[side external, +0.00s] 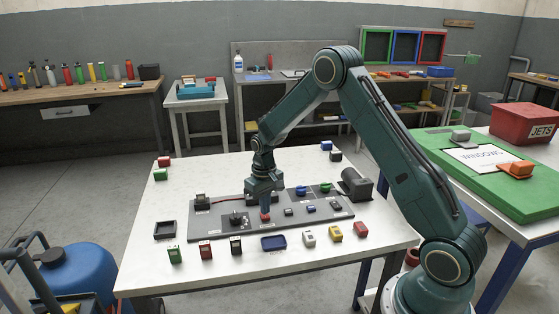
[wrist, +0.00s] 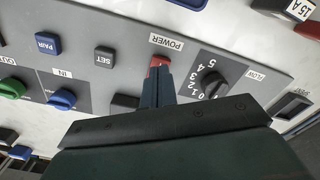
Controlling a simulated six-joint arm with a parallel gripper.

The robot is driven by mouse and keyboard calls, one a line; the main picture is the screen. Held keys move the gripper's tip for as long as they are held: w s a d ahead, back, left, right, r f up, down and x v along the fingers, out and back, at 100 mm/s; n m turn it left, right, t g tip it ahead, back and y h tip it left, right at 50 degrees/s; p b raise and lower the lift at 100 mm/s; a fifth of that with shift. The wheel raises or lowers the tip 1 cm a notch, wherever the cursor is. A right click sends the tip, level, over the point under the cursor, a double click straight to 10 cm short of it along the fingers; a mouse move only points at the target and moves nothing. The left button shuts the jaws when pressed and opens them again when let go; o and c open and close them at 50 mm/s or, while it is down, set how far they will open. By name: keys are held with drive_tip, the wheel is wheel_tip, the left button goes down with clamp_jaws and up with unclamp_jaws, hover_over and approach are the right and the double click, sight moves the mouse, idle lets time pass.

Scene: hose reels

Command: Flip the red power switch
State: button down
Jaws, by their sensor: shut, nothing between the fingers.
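The red power switch (wrist: 159,61) sits on the grey control panel (wrist: 150,20), beside its POWER label (wrist: 166,42) in the wrist view. My gripper (wrist: 157,70) is shut and empty, with its fingertips right at the switch and covering part of it. I cannot tell whether the tips touch it. In the side view the red switch (side external: 265,217) shows just below the tips of my gripper (side external: 265,208), which points down at the panel (side external: 335,226). The switch's position cannot be made out.
A dial with numbers (wrist: 213,84) is close beside the switch. SET (wrist: 104,56) and PAIR (wrist: 47,44) buttons and a blue knob (wrist: 61,99) are on the other side. Several small coloured blocks and a blue tray (side external: 273,243) lie along the table's front.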

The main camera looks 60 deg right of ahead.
sight(265, 217)
drive_tip(key=shift+f, duration=0.85)
idle(0.8)
drive_tip(key=shift+r, duration=3.5)
